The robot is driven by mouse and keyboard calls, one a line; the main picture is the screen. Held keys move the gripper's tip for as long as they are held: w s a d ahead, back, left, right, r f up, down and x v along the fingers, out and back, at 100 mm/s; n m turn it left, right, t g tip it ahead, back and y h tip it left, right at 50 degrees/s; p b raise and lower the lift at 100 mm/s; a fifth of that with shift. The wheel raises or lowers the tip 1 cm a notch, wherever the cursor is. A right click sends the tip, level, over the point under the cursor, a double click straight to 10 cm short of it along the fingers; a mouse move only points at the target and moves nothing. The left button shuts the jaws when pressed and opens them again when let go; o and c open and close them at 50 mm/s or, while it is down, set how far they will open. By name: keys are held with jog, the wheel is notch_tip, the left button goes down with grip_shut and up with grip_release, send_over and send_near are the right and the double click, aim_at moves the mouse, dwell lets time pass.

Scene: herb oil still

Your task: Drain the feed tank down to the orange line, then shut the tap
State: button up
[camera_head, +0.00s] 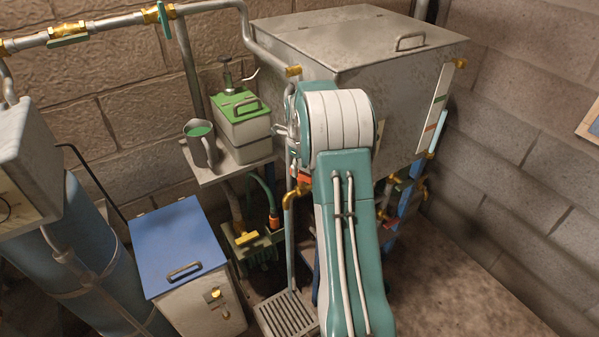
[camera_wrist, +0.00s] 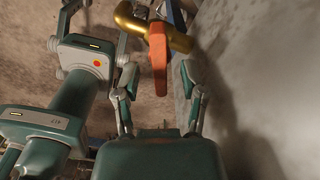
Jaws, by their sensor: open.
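The feed tank (camera_head: 330,42) is a grey metal box with a lid. A white gauge strip (camera_head: 441,88) on its right has a green mark and a lower orange line (camera_head: 430,128). A pale blue column (camera_head: 439,130) beside it appears to top out above the orange line. A brass tap (camera_head: 294,194) shows left of my arm. In the wrist view, a brass tap (camera_wrist: 178,39) carries an orange lever (camera_wrist: 158,62). My gripper (camera_wrist: 159,72) is open, one finger on each side of the lever, with gaps visible. My arm hides much of the tank front.
A floor grate (camera_head: 283,316) lies below the tap; a thin grey vertical column reaches it, pipe or liquid unclear. A blue-lidded box (camera_head: 178,245), a shelf with a jug (camera_head: 203,148) and a green-topped can (camera_head: 243,125) stand left. Other brass valves (camera_head: 402,181) sit right.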

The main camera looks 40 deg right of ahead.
jog(key=shift+f, duration=1)
grip_shut()
jog(key=shift+n, duration=0.3)
jog(key=n, duration=0.4)
jog(key=shift+a, duration=0.1)
jog(key=shift+s+n, duration=0.1)
jog(key=shift+n, duration=2.2)
grip_release()
